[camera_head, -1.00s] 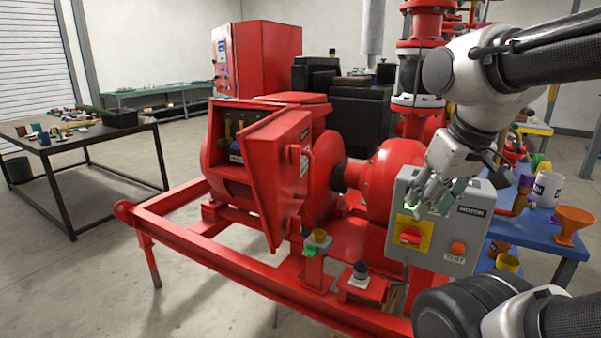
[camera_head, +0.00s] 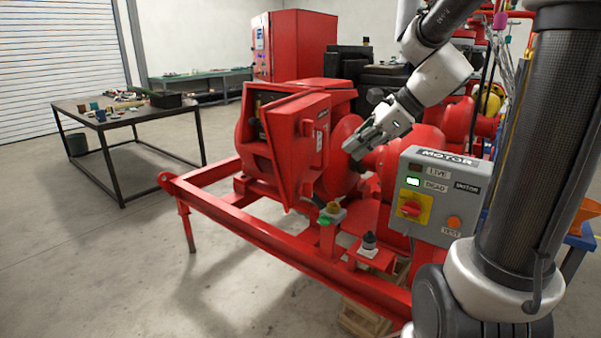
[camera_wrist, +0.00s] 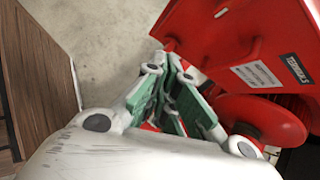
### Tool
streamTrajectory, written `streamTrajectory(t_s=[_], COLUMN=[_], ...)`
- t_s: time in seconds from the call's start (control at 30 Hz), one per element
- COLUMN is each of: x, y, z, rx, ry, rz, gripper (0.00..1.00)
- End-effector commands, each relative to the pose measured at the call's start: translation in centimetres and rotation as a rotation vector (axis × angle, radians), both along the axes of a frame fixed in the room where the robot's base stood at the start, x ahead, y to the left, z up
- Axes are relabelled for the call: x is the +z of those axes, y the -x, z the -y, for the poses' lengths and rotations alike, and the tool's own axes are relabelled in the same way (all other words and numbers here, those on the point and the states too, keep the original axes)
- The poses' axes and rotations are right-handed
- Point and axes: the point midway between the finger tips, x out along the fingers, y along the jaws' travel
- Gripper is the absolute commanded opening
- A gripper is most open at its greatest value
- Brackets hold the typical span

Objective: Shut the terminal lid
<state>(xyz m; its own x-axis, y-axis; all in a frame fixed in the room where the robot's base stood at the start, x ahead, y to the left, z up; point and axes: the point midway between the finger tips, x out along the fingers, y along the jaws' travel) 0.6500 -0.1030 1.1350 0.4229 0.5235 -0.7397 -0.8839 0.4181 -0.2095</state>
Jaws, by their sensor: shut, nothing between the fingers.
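The red terminal lid (camera_head: 300,142) stands swung open on the red terminal box (camera_head: 250,125) of the motor. A dark gap shows between lid and box on the left, with part of the interior visible. In the wrist view the lid (camera_wrist: 235,45) fills the upper right as a red panel with a TERMINALS label and a pale notice. My gripper (camera_head: 356,150) is right of the lid, in front of the motor's red body. Its green-padded fingers (camera_wrist: 174,66) are shut and empty near the lid's lower left edge; I cannot tell whether they touch it.
A grey MOTOR control box (camera_head: 436,197) with a red rotary switch and a lit DEAD lamp stands right of the motor. The red skid frame (camera_head: 270,238) runs along the front. A dark table (camera_head: 150,112) with small items is at left. Floor between is clear.

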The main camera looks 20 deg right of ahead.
Motion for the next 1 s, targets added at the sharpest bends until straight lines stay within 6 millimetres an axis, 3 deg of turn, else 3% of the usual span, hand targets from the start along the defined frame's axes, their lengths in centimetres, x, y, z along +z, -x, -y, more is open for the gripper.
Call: streamTrajectory(t_s=[0.13, 0.33, 0.8, 1.0], x=[0.9, 0.3, -6.3, -6.2], y=[-0.6, -0.9, -4.9, -6.7], z=[-0.9, -1.5, -6.5, -8.7], rx=[-0.178, -0.232, -0.229, -0.228], ry=[-0.144, -0.179, -0.175, -0.173], rz=[-0.098, -0.145, -0.145, -0.140], gripper=[0.00, 0.00, 0.00, 0.00])
